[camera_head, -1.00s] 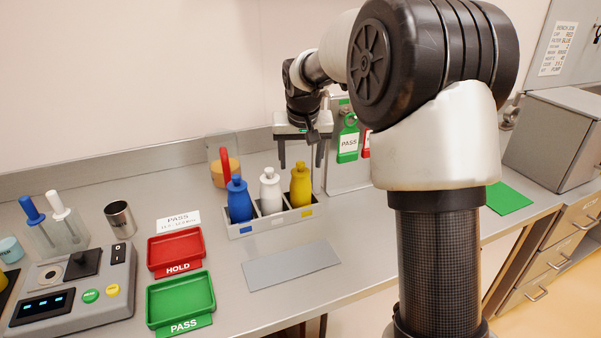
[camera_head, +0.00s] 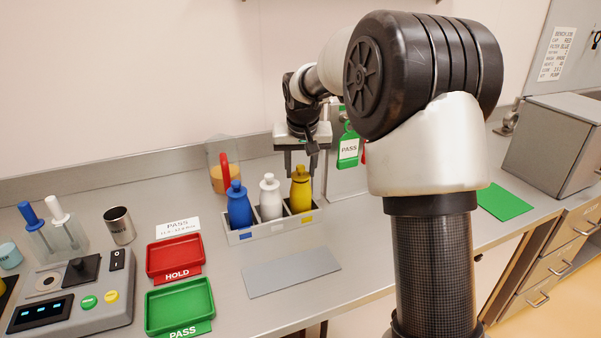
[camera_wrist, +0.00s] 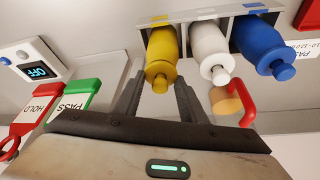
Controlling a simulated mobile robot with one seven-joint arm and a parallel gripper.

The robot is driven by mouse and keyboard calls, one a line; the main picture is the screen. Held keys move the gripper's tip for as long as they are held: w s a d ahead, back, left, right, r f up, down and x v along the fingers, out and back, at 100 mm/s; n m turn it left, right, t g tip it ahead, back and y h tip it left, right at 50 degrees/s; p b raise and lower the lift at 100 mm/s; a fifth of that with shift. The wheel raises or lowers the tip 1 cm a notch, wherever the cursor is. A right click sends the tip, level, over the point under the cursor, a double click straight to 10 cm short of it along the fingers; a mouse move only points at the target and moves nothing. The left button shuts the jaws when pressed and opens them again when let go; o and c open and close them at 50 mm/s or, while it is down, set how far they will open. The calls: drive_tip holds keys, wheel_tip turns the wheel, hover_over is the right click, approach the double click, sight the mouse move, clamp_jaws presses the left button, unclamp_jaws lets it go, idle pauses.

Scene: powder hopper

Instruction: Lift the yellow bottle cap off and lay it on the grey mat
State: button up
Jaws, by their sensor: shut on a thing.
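The yellow bottle (camera_head: 300,196) stands upright in the right compartment of a grey rack, with its yellow cap (camera_head: 300,170) on top. The wrist view also shows the yellow bottle (camera_wrist: 162,45) and the small knob of its cap (camera_wrist: 160,84). My gripper (camera_head: 300,174) points down over the bottle with one finger on each side of the cap, shut on it. The wrist view shows both fingers flanking the cap; the exact contact is hard to see. The cap still sits on the bottle. The grey mat (camera_head: 291,272) lies flat and bare in front of the rack.
The rack (camera_head: 275,230) also holds a white bottle (camera_head: 270,198) and a blue bottle (camera_head: 239,205) left of the yellow one. A red tray (camera_head: 174,254) and a green tray (camera_head: 180,305) lie left of the mat. A red-handled item (camera_head: 224,172) stands behind the rack.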

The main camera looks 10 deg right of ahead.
sight(300, 166)
wheel_tip(300, 166, up, 9)
drive_tip(key=shift+r+p, duration=0.1)
drive_tip(key=shift+p, duration=0.75)
wheel_tip(300, 166, up, 4)
drive_tip(key=p, duration=0.3)
drive_tip(key=shift+f, duration=0.25)
